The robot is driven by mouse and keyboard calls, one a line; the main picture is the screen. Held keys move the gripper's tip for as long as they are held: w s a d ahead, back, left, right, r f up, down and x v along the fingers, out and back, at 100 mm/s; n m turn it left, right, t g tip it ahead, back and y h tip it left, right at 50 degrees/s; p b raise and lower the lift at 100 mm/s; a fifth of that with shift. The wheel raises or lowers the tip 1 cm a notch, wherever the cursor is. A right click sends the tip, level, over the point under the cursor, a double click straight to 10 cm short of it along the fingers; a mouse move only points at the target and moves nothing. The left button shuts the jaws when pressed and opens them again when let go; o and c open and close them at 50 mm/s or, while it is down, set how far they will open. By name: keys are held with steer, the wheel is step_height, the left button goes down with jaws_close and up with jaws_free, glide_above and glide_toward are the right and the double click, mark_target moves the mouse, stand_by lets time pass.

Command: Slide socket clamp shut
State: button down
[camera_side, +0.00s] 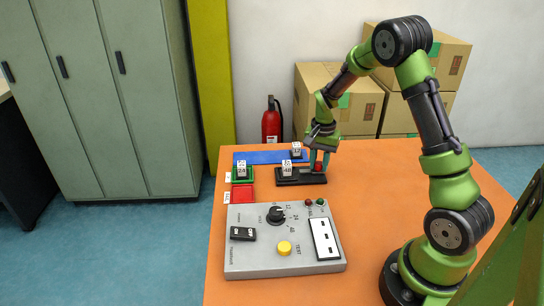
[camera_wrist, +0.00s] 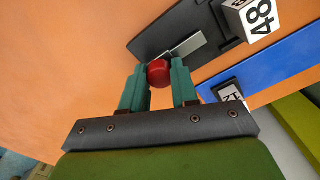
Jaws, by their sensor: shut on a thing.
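The socket clamp is a black base (camera_side: 310,179) at the back of the orange table, with a white block marked 48 (camera_side: 287,169) at its left end. In the wrist view, the base (camera_wrist: 160,38) carries a grey metal slide (camera_wrist: 188,44) with a red knob (camera_wrist: 159,73) at its outer end. A gap shows between the slide and the block's seat. My gripper (camera_side: 320,163) points down over the clamp's right end. In the wrist view, my gripper's teal fingers (camera_wrist: 159,85) are shut on the red knob, one on each side.
A blue strip (camera_side: 255,157) lies behind the clamp with a block marked 12 (camera_side: 296,149). A green pad (camera_side: 250,179) holds a block marked 24 (camera_side: 241,168). A red pad (camera_side: 243,194) is empty. A grey control box (camera_side: 262,255) stands in front. The table's right side is clear.

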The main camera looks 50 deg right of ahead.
mark_target(308, 170)
steer(key=shift+w+a, duration=1.05)
steer(key=c, duration=0.8)
jaws_free()
steer(key=shift+c, duration=0.2)
steer(key=shift+r, duration=0.15)
step_height(308, 170, up, 17)
